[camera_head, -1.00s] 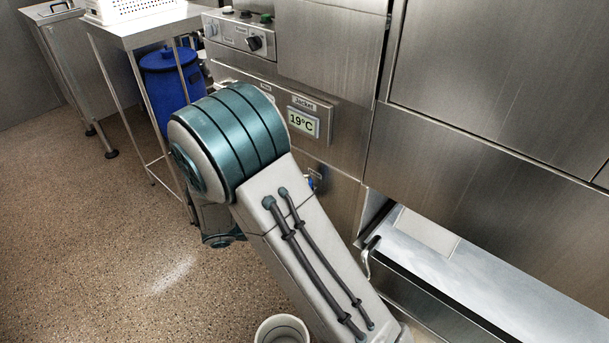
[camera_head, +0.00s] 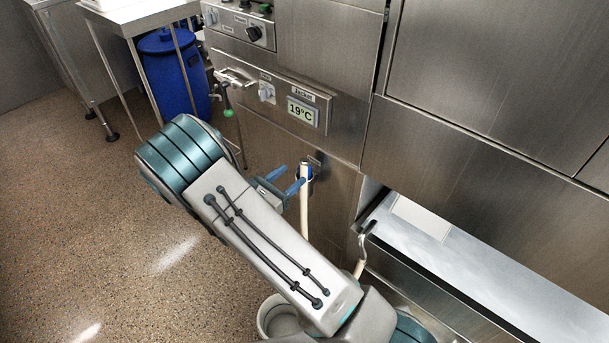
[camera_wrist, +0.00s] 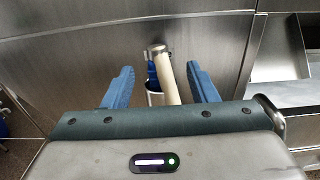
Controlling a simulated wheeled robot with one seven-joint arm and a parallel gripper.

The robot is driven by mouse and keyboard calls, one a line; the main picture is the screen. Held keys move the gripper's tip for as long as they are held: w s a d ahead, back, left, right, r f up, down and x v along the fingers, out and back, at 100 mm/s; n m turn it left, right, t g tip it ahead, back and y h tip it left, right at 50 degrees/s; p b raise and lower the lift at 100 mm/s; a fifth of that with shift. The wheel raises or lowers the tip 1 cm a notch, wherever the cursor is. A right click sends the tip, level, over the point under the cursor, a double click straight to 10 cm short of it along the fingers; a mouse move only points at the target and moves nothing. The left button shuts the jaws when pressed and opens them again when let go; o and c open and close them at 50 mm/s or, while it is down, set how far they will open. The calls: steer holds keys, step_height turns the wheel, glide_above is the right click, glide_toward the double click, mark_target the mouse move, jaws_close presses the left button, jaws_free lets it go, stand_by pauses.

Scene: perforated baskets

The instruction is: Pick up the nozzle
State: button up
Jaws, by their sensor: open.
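The nozzle, with blue and pale parts, hangs upright at a holder on the steel front; its blue part shows in the head view (camera_head: 309,173) and in the wrist view (camera_wrist: 152,76). A cream hose (camera_head: 304,210) hangs below it. My gripper (camera_head: 289,178) has blue fingers and is open. In the wrist view, the nozzle and the cream tube (camera_wrist: 168,80) appear between the two fingers (camera_wrist: 161,72), farther off toward the panel. I cannot tell whether a finger touches them. Part of the nozzle is hidden behind the tube and the finger.
A steel machine front with a 19°C display (camera_head: 303,112) stands close ahead. A pale bucket (camera_head: 270,318) stands below my arm. A blue barrel (camera_head: 172,78) is at back left; floor at left is clear.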

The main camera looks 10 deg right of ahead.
mark_target(301, 167)
steer(key=x, duration=0.5)
steer(key=shift+w+d+f, duration=0.2)
steer(key=shift+w+f, duration=0.05)
steer(key=shift+w, duration=0.05)
jaws_close()
steer(key=shift+r, duration=0.1)
